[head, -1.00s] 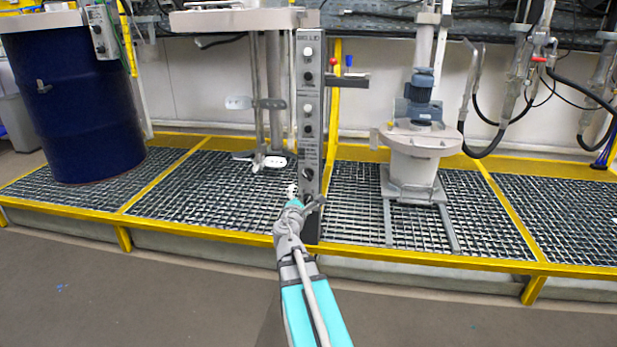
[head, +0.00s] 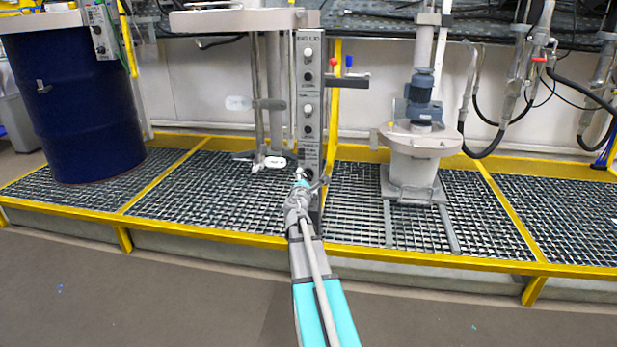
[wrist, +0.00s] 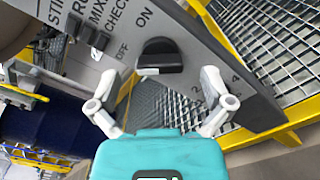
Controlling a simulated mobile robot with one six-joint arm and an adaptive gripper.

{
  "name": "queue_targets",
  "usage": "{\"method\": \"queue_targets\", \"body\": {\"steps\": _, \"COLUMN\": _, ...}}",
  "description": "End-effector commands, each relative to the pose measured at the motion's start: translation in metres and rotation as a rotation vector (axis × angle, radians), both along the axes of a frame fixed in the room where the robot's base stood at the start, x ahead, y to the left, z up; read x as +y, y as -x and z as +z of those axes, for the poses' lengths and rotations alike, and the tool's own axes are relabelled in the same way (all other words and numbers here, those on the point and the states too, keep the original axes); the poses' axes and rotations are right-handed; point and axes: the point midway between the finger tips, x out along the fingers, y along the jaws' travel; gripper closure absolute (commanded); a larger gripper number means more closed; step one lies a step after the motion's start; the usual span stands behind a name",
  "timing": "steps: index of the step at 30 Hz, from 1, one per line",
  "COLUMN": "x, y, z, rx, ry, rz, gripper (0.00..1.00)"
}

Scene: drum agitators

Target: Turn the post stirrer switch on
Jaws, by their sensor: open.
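The switch panel (head: 310,150) is a tall, narrow grey post marked "BIG LID" at the top. In the wrist view the panel face (wrist: 190,70) is tilted and carries a black rotary knob (wrist: 160,54). "ON" and "OFF" are printed beside this knob, with "MIX" and "CHECK" further to the upper left. I cannot tell for certain which label the knob points to. My gripper (wrist: 160,80) is open, its two fingers apart, with the knob ahead between them and no clear contact. In the head view my gripper (head: 301,182) is at the panel's lower part and covers the knob.
A dark blue drum (head: 75,110) stands at the left. A stirrer motor on a grey housing (head: 412,165) stands to the right of the panel. A yellow-edged grating platform (head: 200,190) runs beneath. Hoses (head: 480,150) hang at the right. The floor in front is clear.

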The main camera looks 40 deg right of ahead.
Motion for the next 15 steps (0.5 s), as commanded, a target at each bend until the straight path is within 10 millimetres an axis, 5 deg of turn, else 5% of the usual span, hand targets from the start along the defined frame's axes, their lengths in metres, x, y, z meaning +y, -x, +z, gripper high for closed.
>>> {"method": "queue_targets", "body": {"steps": 15, "x": -0.019, "y": -0.017, "z": 0.0, "rx": 0.0, "ry": 0.0, "rz": 0.0, "gripper": 0.0}}
